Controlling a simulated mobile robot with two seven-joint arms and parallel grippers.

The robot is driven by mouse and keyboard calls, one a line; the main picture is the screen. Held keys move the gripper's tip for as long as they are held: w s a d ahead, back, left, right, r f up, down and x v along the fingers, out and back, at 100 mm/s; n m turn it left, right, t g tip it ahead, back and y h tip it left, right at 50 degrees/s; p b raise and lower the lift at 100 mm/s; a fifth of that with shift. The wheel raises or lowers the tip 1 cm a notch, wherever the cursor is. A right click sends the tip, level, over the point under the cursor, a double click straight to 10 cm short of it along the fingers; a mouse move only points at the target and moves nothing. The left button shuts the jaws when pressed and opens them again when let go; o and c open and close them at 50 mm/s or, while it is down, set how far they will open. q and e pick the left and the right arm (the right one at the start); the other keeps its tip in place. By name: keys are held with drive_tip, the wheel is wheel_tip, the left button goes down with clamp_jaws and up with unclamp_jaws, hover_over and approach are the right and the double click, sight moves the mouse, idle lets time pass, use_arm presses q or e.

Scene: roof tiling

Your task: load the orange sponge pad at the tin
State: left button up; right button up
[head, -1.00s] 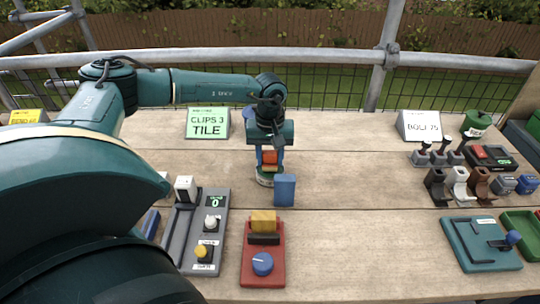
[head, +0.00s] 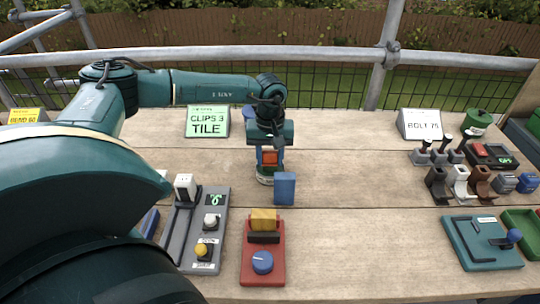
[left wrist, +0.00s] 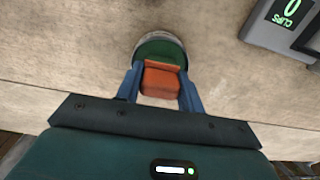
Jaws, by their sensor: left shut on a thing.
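My left gripper (head: 269,160) points down over the middle of the bench, its two blue fingers shut on the orange sponge pad (head: 269,158). The pad also shows between the fingers in the left wrist view (left wrist: 161,80). Right below the pad is the round tin (head: 265,180), with a pale rim and dark green inside; it also shows in the left wrist view (left wrist: 160,48). The pad is over or in the tin's near part; I cannot tell whether it touches the green. My right gripper is not in view.
A red base with a blue knob (head: 262,262) and a grey clip counter device (head: 203,232) lie nearer. A "CLIPS 3 TILE" sign (head: 207,120) stands behind left.

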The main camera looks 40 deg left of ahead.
sight(270, 152)
use_arm(q)
drive_tip(key=shift+s, duration=0.1)
idle(0.5)
drive_tip(key=shift+r+p, duration=2.65)
drive_tip(key=shift+r, duration=0.85)
